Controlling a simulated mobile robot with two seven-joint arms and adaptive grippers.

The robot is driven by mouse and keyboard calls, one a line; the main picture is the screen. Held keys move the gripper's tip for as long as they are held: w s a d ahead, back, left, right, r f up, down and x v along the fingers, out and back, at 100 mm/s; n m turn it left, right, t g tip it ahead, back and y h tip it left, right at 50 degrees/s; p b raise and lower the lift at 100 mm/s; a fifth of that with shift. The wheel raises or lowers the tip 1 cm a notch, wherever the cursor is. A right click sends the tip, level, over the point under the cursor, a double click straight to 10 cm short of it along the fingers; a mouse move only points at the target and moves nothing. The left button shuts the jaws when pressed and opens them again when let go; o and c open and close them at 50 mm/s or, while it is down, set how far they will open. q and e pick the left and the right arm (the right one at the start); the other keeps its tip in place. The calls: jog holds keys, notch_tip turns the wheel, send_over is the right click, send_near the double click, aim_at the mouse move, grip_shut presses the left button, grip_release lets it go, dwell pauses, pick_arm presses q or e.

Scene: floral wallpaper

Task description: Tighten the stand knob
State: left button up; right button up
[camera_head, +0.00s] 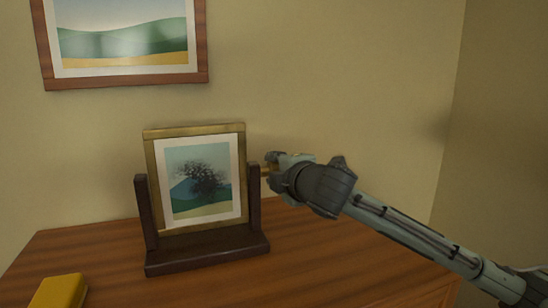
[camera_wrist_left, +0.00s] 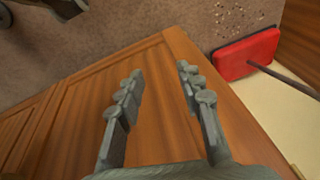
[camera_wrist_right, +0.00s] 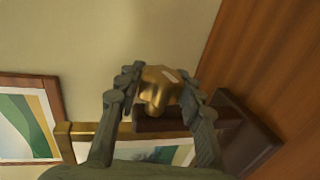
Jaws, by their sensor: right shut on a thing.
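A framed tree picture (camera_head: 197,180) with a gold frame hangs between the two posts of a dark wooden stand (camera_head: 207,251) on the table. My right gripper (camera_head: 272,168) comes in from the right at the stand's right post. In the right wrist view a brass knob (camera_wrist_right: 159,88) sits between the fingers of my right gripper (camera_wrist_right: 155,90), which are shut on it. The knob is mostly hidden in the head view. My left gripper (camera_wrist_left: 160,90) is open and empty in the left wrist view, above a wooden cabinet front. It is not in the head view.
The wooden table (camera_head: 330,270) has free room in front and to the right of the stand. A yellow object (camera_head: 60,291) lies at its front left. A picture (camera_head: 125,40) hangs on the wall. A red dustpan-like object (camera_wrist_left: 247,54) is on the floor.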

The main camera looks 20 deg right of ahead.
jog(key=g+p, duration=0.2)
jog(key=g, duration=0.1)
jog(key=shift+r+g, duration=0.15)
jog(key=shift+g, duration=1.05)
jog(key=g, duration=0.4)
jog(key=shift+g, duration=0.3)
jog(key=g, duration=0.5)
jog(key=shift+s+h, duration=0.1)
jog(key=shift+h, duration=0.2)
pick_arm(q)
jog(key=s+f+g, duration=0.1)
jog(key=s+f, duration=0.3)
jog(key=f, duration=0.4)
jog(key=shift+a+f, duration=0.2)
jog(key=shift+a, duration=0.25)
pick_arm(e)
jog(key=shift+f+g, duration=0.2)
jog(key=shift+g, duration=0.8)
jog(key=shift+d, duration=0.1)
jog(key=o, duration=1.2)
